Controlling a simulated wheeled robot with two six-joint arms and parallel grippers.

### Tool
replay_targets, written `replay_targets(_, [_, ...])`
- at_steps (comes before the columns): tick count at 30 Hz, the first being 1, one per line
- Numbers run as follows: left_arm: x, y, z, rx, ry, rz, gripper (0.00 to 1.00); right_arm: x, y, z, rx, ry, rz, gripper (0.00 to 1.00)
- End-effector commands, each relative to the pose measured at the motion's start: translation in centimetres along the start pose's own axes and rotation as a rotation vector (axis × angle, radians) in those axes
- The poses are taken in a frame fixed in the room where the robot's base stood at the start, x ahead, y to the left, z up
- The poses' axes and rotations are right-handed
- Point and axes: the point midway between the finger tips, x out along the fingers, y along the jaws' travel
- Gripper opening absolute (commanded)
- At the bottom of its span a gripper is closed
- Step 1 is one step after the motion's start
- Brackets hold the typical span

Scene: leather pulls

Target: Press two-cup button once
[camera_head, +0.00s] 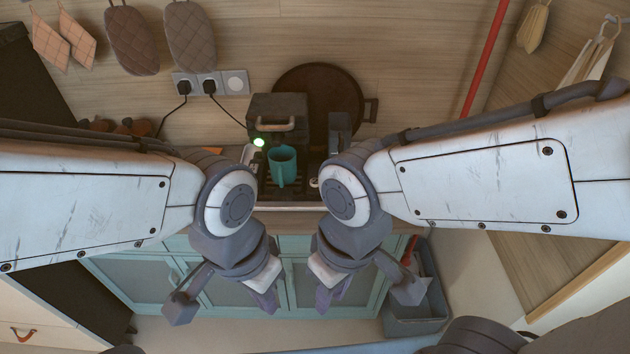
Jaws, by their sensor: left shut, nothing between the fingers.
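A dark coffee machine (292,108) stands on the counter against the back wall, with a light-coloured handle across its front. A teal mug (283,166) stands at the front of the machine. I cannot make out a two-cup button at this size. My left gripper (266,300) is shut and empty, hanging low in front of the counter. My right gripper (325,298) hangs beside it, a little to the right. I cannot tell whether its fingers are apart. Both are well away from the machine.
A round dark pan (322,80) leans on the wall behind the machine. Sockets (208,84) with plugged cables are on the wall at left. Teal cabinet doors (235,288) are below the counter. A grey bin (415,311) stands on the floor at right.

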Motion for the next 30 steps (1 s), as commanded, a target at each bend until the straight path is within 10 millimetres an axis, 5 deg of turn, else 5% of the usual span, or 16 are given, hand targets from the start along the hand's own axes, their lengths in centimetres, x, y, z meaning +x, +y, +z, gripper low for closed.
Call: replay_targets(30, [0.00,0.00,0.00,0.000,0.000,0.000,0.00,0.00,0.00,0.00,0.000,0.000,0.000,0.00])
